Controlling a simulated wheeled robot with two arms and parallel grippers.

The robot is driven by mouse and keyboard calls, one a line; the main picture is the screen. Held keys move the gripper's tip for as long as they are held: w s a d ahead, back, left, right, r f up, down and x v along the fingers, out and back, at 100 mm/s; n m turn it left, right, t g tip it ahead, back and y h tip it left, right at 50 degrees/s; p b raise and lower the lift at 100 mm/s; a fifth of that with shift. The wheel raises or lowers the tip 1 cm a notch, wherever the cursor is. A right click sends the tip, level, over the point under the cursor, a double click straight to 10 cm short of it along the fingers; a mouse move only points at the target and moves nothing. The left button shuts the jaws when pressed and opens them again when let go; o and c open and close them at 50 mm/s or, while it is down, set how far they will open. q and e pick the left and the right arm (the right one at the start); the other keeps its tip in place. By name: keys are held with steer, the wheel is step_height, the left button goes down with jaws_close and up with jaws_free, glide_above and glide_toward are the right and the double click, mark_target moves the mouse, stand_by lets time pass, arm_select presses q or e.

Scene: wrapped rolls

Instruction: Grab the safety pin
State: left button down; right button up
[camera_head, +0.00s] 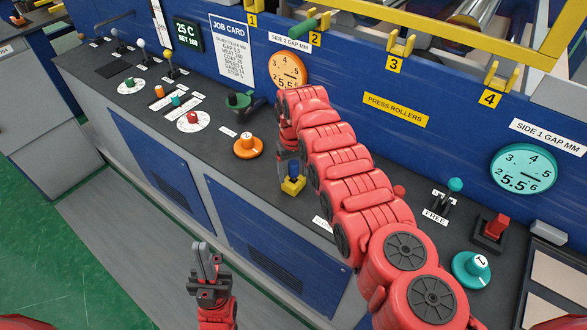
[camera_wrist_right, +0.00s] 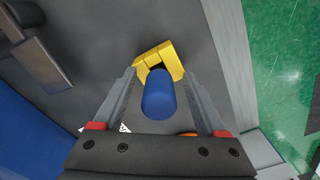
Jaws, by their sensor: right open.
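A blue upright pin (camera_head: 293,171) stands in a small yellow holder (camera_head: 292,187) on the dark console top; it looks like the safety pin. In the right wrist view the blue pin (camera_wrist_right: 159,95) and the yellow holder (camera_wrist_right: 152,62) are in the middle. My right gripper (camera_wrist_right: 159,80) is open, with one finger on each side of the blue pin and visible gaps to it. In the head view the right arm partly hides this gripper. My left gripper (camera_head: 205,262) is empty, low in front of the console; whether its fingers are parted is unclear.
An orange knob (camera_head: 248,146) and a dark green-topped handle (camera_head: 238,101) stand left of the pin. A black lever labelled FREE (camera_head: 441,203), a red switch (camera_head: 494,228) and a teal knob (camera_head: 471,268) are to the right. Yellow numbered hooks (camera_head: 398,44) line the blue back panel.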

steer(key=shift+w, duration=0.1)
jaws_close()
steer(key=shift+r, duration=0.15)
stand_by(0.4)
